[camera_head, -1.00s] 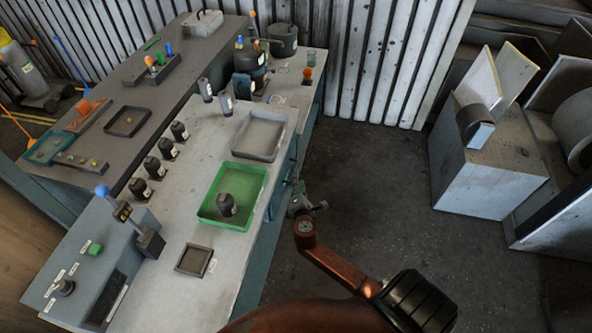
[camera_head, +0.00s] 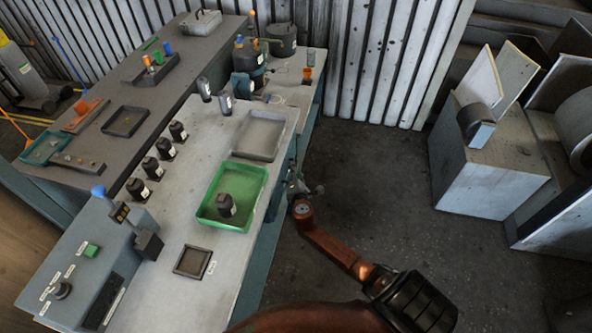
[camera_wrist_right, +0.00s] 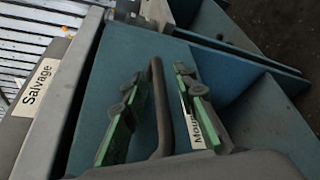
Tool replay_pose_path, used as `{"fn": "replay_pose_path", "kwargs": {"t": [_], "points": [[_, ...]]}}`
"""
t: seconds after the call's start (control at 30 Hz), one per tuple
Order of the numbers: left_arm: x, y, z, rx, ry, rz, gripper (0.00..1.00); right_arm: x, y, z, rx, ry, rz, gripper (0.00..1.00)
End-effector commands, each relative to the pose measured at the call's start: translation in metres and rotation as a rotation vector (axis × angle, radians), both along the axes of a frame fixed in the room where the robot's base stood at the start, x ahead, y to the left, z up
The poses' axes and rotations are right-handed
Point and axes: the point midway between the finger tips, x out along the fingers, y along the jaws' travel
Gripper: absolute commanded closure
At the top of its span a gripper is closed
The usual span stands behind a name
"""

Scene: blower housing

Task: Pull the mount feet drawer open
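In the right wrist view a blue drawer front (camera_wrist_right: 126,62) carries a dark bar handle (camera_wrist_right: 160,105). A white label (camera_wrist_right: 201,128) beside the handle shows "Mou"; the rest is hidden behind a finger. My right gripper (camera_wrist_right: 158,108) is open, its green-padded fingers on either side of the handle, with visible gaps to it. In the head view my right gripper (camera_head: 298,189) is at the right side of the light bench, beside the green tray; the drawer front is hardly visible there. My left gripper is not in view.
The bench (camera_head: 165,295) bears a green tray (camera_head: 207,214) with a dark part (camera_head: 226,204), and a grey tray (camera_head: 238,153). A "Salvage" label (camera_wrist_right: 38,82) shows near the drawer. The floor (camera_head: 375,190) right of the bench is clear up to a grey box (camera_head: 487,182).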

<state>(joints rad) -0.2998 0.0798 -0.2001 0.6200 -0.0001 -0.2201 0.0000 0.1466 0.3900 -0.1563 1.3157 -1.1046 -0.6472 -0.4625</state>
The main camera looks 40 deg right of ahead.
Motion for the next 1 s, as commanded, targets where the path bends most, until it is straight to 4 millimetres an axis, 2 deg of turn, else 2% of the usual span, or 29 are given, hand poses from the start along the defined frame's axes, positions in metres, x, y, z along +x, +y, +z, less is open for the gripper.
{"fn": "replay_pose_path", "kwargs": {"t": [0.37,1.0], "points": [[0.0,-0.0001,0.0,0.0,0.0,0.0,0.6,-0.0005,-0.0001,-0.0002,0.0,0.001,-0.001,1.0],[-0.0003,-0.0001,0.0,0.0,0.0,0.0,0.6,-0.0008,0.0007,-0.0006,0.0,0.001,0.003,1.0]]}}
